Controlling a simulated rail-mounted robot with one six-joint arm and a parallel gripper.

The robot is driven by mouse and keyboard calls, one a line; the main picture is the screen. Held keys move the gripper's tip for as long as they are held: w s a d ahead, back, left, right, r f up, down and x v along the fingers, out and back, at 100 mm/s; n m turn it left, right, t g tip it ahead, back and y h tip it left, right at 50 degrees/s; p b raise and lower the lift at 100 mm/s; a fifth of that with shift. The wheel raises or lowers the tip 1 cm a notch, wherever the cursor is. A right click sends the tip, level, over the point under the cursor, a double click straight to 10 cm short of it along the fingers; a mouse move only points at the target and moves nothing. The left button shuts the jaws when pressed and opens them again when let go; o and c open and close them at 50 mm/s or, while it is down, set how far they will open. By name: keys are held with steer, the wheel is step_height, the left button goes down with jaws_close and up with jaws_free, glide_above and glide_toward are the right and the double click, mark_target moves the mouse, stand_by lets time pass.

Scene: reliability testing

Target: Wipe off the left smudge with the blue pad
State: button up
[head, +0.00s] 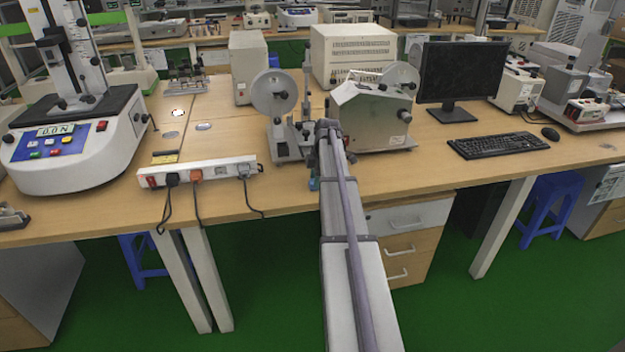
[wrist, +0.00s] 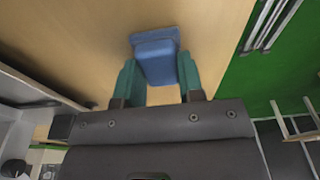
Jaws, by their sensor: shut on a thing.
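The blue pad (wrist: 155,55) is between the two teal fingers of my gripper (wrist: 156,70) in the wrist view. My gripper is shut on it, one finger on each side. The pad is over the wooden bench top (wrist: 85,35); I cannot tell whether it touches the wood. In the head view my arm reaches to the bench's front edge and mostly hides the gripper and pad. I cannot make out a smudge in either view.
A white power strip (head: 198,174) with plugged cables lies left of my arm. A reel device (head: 274,100) and a grey metal machine (head: 370,117) stand close by the arm's end. A monitor (head: 460,75) and keyboard (head: 497,145) are to the right. A force tester (head: 75,150) stands far left.

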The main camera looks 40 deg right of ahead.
mark_target(291, 190)
steer(key=shift+s+d+r, duration=0.1)
steer(key=shift+s+d, duration=0.3)
steer(key=shift+d, duration=0.35)
steer(key=shift+s+d+f, duration=0.1)
steer(key=shift+s+d, duration=0.3)
steer(key=shift+d, duration=0.35)
steer(key=shift+s+d+r, duration=0.1)
steer(key=shift+s+d, duration=0.3)
steer(key=shift+d, duration=0.35)
steer(key=shift+w+a, duration=0.35)
steer(key=shift+a, duration=0.4)
steer(key=shift+w+a, duration=0.35)
steer(key=shift+a, duration=0.35)
steer(key=shift+w+a, duration=0.6)
steer(key=shift+a, duration=0.45)
steer(key=shift+w+a, duration=0.55)
steer(key=shift+a, duration=0.5)
steer(key=shift+w+a, duration=0.6)
steer(key=shift+a, duration=0.45)
steer(key=shift+w+a, duration=0.4)
steer(key=shift+a, duration=0.35)
steer(key=shift+w+a, duration=0.35)
steer(key=shift+a, duration=0.4)
step_height(291, 190, up, 6)
steer(key=p, duration=0.5)
steer(key=shift+p, duration=0.4)
